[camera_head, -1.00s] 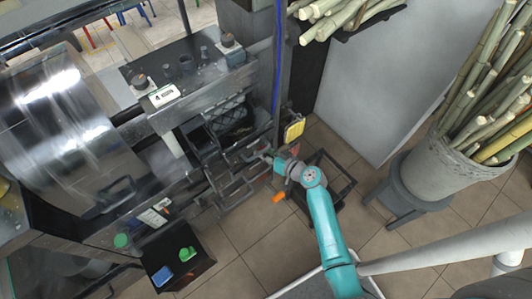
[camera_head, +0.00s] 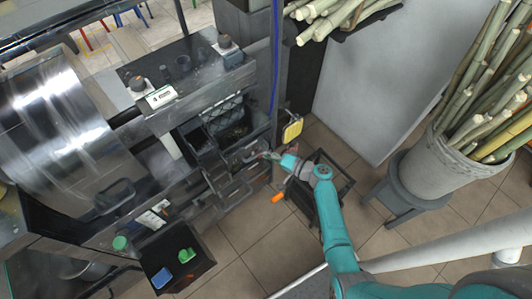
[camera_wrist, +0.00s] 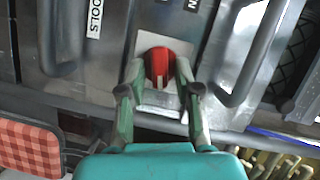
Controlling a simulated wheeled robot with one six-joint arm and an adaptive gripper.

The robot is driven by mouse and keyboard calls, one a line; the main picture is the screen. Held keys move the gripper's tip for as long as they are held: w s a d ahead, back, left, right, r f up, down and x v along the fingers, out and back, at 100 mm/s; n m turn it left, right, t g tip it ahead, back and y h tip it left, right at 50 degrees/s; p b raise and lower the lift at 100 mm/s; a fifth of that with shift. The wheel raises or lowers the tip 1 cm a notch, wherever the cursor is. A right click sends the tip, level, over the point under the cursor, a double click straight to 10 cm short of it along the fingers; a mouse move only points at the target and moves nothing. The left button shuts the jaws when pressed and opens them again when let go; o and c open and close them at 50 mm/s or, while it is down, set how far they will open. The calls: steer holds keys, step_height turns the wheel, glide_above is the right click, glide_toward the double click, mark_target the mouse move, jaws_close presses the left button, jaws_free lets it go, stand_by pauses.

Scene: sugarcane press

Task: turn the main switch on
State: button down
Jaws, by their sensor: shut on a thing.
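The main switch is a red rotary knob (camera_wrist: 160,65) on a light metal plate, in the upper middle of the wrist view. A letter label lies above it, cut off by the picture edge. My gripper (camera_wrist: 158,88) has one finger on each side of the knob and is shut on it. The knob's grip bar stands roughly upright in the wrist view. In the head view my gripper (camera_head: 266,155) reaches the front of the dark machine (camera_head: 232,192); the knob is too small or hidden to make out there.
Metal handles (camera_wrist: 250,55) flank the knob in the wrist view. A bucket of cane (camera_head: 437,180) stands at right. A dark box (camera_head: 185,272) with blue and green items sits lower left.

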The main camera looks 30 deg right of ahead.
steer(key=shift+w+m+t+y, duration=0.2)
steer(key=shift+m+t+y, duration=0.2)
steer(key=shift+m, duration=0.9)
steer(key=c, duration=1.1)
jaws_free()
steer(key=shift+f, duration=0.1)
steer(key=shift+s, duration=0.15)
steer(key=shift+s+d, duration=0.2)
steer(key=v, duration=1.1)
steer(key=shift+s+f, duration=0.1)
steer(key=shift+s, duration=0.05)
